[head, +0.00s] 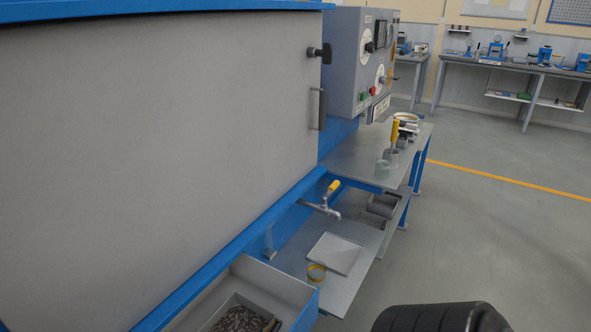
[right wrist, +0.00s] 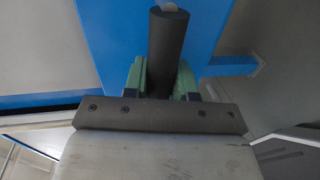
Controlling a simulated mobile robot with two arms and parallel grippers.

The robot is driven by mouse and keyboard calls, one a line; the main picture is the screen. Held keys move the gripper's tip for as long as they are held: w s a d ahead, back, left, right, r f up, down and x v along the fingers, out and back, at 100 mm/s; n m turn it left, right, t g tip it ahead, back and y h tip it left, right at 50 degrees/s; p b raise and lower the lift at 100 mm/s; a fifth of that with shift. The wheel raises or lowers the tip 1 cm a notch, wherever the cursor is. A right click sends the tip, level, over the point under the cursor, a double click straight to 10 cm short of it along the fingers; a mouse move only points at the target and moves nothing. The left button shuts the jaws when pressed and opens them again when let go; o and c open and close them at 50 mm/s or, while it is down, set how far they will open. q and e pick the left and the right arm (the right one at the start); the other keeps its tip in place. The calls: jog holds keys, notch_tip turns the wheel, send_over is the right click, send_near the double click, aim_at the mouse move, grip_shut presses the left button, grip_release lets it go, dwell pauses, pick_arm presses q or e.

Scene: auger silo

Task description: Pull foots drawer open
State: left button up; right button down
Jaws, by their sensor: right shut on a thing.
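The foots drawer (head: 268,280) is at the bottom of the head view, a grey tray with a blue front edge standing out from under the blue machine rail. Dark bits (head: 240,320) lie in a smaller box inside it. The drawer's handle is hidden in the head view. In the right wrist view my right gripper (right wrist: 164,78), with green finger pads, is shut on a dark round bar handle (right wrist: 168,40), in front of a blue panel (right wrist: 115,35). My left gripper is not in view.
A large grey panel (head: 150,140) fills the left. A side table (head: 350,155) holds jars.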

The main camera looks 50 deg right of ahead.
jog(key=c, duration=0.9)
grip_release()
jog(key=a+v, duration=0.1)
jog(key=v, duration=0.9)
jog(key=shift+s+d, duration=0.4)
jog(key=shift+d, duration=0.1)
jog(key=shift+r, duration=0.1)
jog(key=s+a+f+m+g+h+p, duration=0.1)
jog(key=a+f+m+g, duration=0.2)
jog(key=f, duration=0.4)
jog(key=s+a+f+m+g+p, duration=0.1)
jog(key=f+m+g, duration=0.1)
jog(key=f+m, duration=0.35)
jog(key=s+a+f+m+g+h, duration=0.1)
jog(key=a+f+m+g, duration=0.15)
jog(key=f, duration=0.55)
jog(key=s+a+f+m+g+p, duration=0.2)
jog(key=s+a+f+m+g, duration=0.3)
jog(key=s+f+g, duration=0.2)
jog(key=shift+f+m+y, duration=0.3)
jog(key=shift+f, duration=0.65)
